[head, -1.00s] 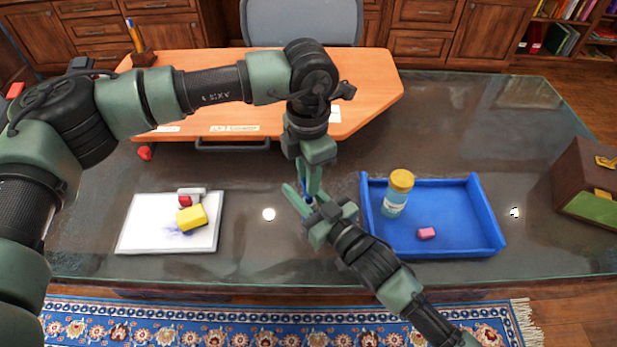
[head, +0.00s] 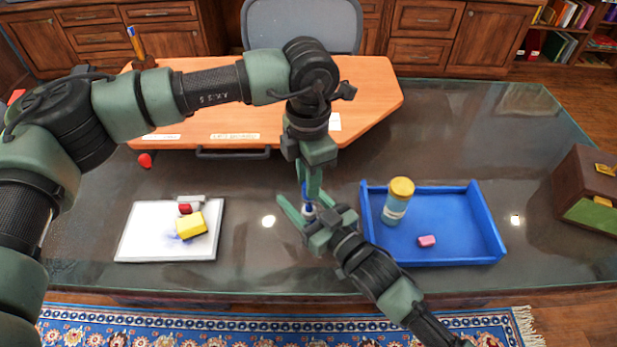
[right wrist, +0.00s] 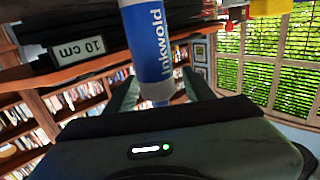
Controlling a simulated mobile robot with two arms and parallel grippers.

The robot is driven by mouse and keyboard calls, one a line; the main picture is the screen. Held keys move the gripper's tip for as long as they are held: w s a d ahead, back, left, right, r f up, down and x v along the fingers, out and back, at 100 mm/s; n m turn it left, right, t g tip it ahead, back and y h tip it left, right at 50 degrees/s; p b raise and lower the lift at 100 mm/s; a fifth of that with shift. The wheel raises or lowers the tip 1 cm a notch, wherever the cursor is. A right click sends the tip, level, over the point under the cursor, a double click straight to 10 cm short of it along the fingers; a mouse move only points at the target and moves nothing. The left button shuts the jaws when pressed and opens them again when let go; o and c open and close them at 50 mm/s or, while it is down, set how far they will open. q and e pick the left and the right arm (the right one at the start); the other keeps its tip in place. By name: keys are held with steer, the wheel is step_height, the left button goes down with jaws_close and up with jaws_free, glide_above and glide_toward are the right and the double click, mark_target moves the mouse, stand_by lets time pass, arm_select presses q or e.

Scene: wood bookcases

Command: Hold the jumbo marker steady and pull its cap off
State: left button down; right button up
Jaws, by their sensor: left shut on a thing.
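The jumbo marker (head: 304,189) hangs roughly upright in my left gripper (head: 311,181), which points down and is shut on it. Mostly its blue part and a whitish lower end show in the head view. In the right wrist view the marker (right wrist: 150,40) has a white body and a blue "Inkwold" label, with a paler lower end between my fingers. My right gripper (head: 312,203) is open around that lower end, with gaps beside it. I cannot tell the cap clearly from the body.
A blue tray (head: 478,222) to the right holds a yellow-lidded bottle (head: 398,200) and a pink block (head: 427,241). A whiteboard (head: 140,235) with a yellow block (head: 191,225) lies at left. A brown box (head: 590,175) stands at far right. The desk between is clear.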

steer(key=shift+s+d, duration=0.1)
steer(key=v, duration=1.1)
steer(key=shift+s+d, duration=0.2)
steer(key=shift+s, duration=0.15)
